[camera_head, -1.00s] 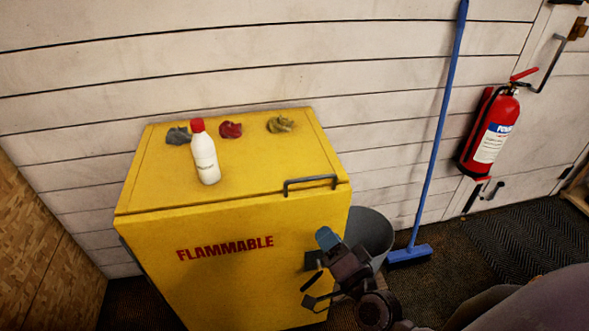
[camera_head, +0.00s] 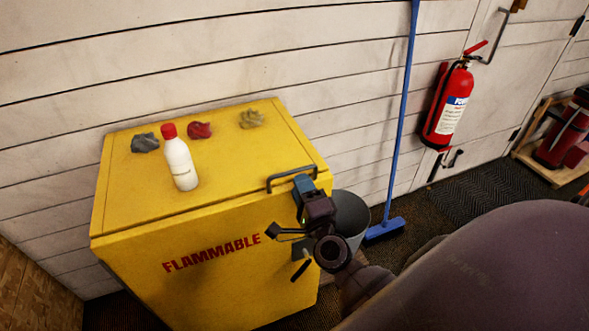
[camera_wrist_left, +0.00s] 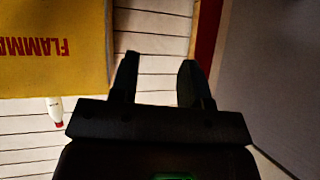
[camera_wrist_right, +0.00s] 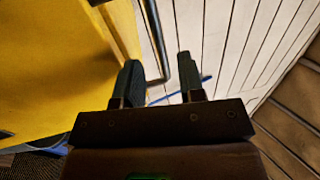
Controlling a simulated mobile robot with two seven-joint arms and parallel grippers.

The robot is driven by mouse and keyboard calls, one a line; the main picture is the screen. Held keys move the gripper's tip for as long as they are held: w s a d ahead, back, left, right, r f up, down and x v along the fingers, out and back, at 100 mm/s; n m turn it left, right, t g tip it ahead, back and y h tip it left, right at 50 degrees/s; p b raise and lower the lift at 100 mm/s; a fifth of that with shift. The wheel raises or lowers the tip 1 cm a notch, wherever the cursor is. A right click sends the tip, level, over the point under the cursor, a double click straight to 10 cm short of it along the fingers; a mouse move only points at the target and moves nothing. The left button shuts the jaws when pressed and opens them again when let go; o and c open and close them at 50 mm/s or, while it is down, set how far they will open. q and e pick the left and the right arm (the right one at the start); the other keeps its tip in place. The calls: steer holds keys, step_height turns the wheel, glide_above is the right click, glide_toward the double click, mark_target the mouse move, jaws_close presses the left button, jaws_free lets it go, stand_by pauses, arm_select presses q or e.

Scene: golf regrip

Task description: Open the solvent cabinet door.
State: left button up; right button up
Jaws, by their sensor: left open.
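The solvent cabinet (camera_head: 140,215) is a yellow box marked FLAMMABLE, and its door looks closed. A dark bar handle (camera_head: 290,177) sits at the top right front edge. My right gripper (camera_head: 302,185) is at the right end of this handle. In the right wrist view its fingers (camera_wrist_right: 160,82) are open, and the bar (camera_wrist_right: 156,40) shows between them; I cannot tell whether they touch it. My left gripper (camera_wrist_left: 157,78) shows only in its wrist view, open and empty, with the cabinet (camera_wrist_left: 50,75) to its left.
A grey bucket (camera_head: 350,215), blue broom (camera_head: 385,228) and red fire extinguisher (camera_head: 447,110) stand to the right. A black latch (camera_head: 300,270) is lower on the cabinet front.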

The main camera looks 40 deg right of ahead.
mark_target(293, 172)
steer(key=shift+p+x, duration=0.35)
steer(key=shift+x, duration=2.1)
jaws_close()
